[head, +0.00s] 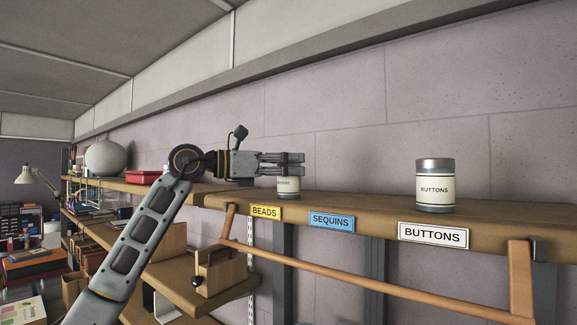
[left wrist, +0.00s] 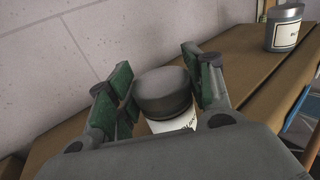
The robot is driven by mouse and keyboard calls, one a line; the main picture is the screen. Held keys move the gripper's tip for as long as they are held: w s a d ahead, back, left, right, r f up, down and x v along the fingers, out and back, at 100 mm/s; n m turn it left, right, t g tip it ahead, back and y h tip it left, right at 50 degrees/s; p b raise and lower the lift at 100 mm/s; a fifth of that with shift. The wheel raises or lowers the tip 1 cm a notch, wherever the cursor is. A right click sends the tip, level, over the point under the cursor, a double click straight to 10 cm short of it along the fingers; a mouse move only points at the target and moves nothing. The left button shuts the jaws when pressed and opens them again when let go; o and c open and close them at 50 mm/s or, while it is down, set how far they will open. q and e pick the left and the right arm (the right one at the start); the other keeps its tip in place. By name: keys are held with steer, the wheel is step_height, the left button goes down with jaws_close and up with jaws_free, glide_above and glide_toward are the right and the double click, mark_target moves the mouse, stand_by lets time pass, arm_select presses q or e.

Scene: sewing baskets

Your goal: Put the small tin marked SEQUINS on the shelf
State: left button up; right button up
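A small tin with a grey lid and white label (head: 288,187) is between the fingers of my left gripper (head: 290,163). Its lettering is partly hidden and too small to read surely. In the left wrist view this tin (left wrist: 164,95) sits close between the green finger pads, which appear to press on its sides. The tin is upright, at or just above the shelf (head: 350,208); I cannot tell if its base touches. It is above the gap between the yellow BEADS tag (head: 265,212) and the blue SEQUINS tag (head: 331,221). My right gripper is not in view.
A tin marked BUTTONS (head: 435,188) stands on the shelf to the right, above the white BUTTONS tag (head: 435,235). The shelf between the two tins is bare. A wooden rail (head: 370,279) runs below the shelf front. A wall stands behind.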

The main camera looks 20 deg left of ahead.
arm_select(q)
steer(key=o, duration=0.3)
steer(key=shift+r, duration=0.25)
steer(key=shift+b+v, duration=1.75)
steer(key=shift+v, duration=4.25)
steer(key=shift+f, duration=0.1)
